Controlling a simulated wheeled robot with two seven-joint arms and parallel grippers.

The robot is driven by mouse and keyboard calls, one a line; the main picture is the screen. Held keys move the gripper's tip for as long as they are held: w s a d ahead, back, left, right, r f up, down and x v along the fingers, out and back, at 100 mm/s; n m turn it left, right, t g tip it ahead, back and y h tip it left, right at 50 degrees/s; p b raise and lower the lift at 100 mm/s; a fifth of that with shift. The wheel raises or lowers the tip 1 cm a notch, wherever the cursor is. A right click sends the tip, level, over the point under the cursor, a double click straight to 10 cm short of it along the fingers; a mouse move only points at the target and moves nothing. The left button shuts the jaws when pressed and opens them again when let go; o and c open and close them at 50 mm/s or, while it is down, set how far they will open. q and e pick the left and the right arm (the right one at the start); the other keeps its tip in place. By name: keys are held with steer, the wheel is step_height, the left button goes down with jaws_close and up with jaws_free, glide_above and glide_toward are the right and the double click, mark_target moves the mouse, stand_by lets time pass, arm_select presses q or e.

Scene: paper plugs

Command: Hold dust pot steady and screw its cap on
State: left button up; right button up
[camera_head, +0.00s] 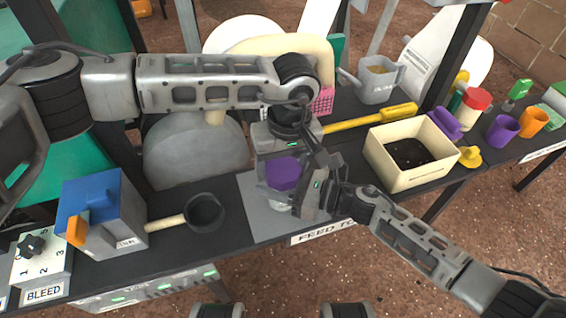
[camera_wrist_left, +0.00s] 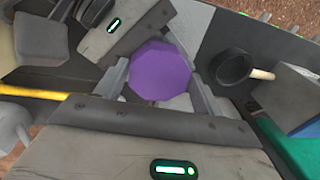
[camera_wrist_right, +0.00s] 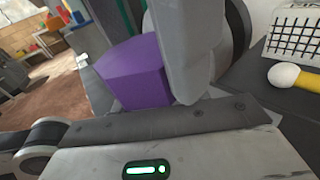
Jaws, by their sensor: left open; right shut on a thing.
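The purple faceted cap (camera_head: 284,172) sits on top of the pale dust pot (camera_head: 279,205) at the front middle of the table. My left gripper (camera_wrist_left: 160,88) reaches down from above. Its fingers stand open on either side of the cap. My right gripper (camera_head: 299,196) comes in low from the right and is shut on the pot. In the right wrist view the cap (camera_wrist_right: 135,74) shows beside a grey finger, and the pot is mostly hidden. I cannot tell how far the cap is seated.
A black-cupped scoop (camera_head: 205,213) and a blue box (camera_head: 101,212) are to the left. A cream bin (camera_head: 377,157) of dark material stands to the right. A yellow-handled tool (camera_head: 370,119) lies behind. A grey mat (camera_head: 258,222) lies under the pot, near the table's front edge.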

arm_select(q)
steer(key=shift+s+a+f+y, duration=0.15)
steer(key=shift+a+f+y, duration=0.15)
steer(key=shift+a+f, duration=0.65)
arm_select(e)
steer(key=r, duration=0.2)
steer(key=shift+w+a+r+y, duration=0.25)
steer(key=shift+w+r+y, duration=0.05)
steer(key=shift+w+r, duration=0.1)
arm_select(q)
steer(key=o, duration=0.5)
steer(key=shift+d, duration=0.1)
arm_select(e)
jaws_close()
arm_select(q)
steer(key=r, duration=0.3)
steer(key=d+r, duration=0.1)
steer(key=r, duration=0.2)
steer(key=d+r, duration=0.1)
steer(key=r, duration=0.3)
arm_select(e)
steer(key=shift+d+f, duration=0.1)
steer(key=shift+f, duration=0.3)
steer(key=shift+s, duration=0.1)
steer(key=o, duration=1.5)
jaws_free()
steer(key=shift+c, duration=0.2)
